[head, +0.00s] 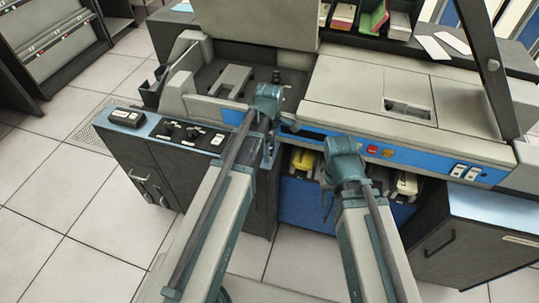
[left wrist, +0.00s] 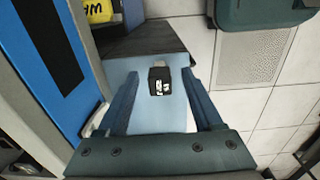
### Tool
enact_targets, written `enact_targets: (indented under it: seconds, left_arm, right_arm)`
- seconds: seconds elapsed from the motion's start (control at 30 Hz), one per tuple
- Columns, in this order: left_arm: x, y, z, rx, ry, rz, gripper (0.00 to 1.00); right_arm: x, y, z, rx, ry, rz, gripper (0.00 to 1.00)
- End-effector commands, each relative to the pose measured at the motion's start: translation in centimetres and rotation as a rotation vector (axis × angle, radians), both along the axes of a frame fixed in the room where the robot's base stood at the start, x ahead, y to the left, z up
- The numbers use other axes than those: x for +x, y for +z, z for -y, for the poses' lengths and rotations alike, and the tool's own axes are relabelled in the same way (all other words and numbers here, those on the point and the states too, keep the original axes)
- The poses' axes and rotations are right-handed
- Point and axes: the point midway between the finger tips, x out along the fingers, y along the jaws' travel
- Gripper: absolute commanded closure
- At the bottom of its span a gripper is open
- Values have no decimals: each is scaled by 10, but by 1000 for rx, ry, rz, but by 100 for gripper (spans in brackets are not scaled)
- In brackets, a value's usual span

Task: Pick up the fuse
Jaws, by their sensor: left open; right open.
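A small black block with white marks and a grey end (left wrist: 159,82) lies on a light blue surface (left wrist: 146,112) in the left wrist view. It appears to be the fuse, though its marks are too small to read. My left gripper (left wrist: 161,77) is open, with one finger on each side of the block and visible gaps to both. In the head view my left gripper (head: 270,118) is over the front edge of the machine, and I cannot make out the block there. My right gripper (head: 328,200) is open and empty before the blue front.
The grey machine (head: 368,85) has a blue front strip with buttons (head: 372,149). Left of my left gripper is a control panel with black knobs (head: 194,133) and a black switch box (head: 127,117). Yellow parts (head: 303,159) sit under the strip. Tiled floor (head: 60,195) is clear at left.

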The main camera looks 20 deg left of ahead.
Motion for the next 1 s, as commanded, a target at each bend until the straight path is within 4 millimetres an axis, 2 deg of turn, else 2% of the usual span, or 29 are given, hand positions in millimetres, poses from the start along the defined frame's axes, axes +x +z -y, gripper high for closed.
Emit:
enact_targets:
  seconds: [0.07, 0.43, 0.83, 1.0]
  left_arm:
    - [0, 1, 0, 0, 0, 0, 32]
    - [0, 1, 0, 0, 0, 0, 99]
    - [0, 2, 0, 0, 0, 0, 100]
    - [0, 10, -4, 0, -1, 0, 100]
  right_arm:
    - [0, 1, 0, 0, 0, 0, 50]
    - [0, 1, 0, 0, 0, 0, 50]
    - [0, 2, 0, 0, 0, 0, 50]
    - [0, 10, 0, 0, 0, 0, 50]
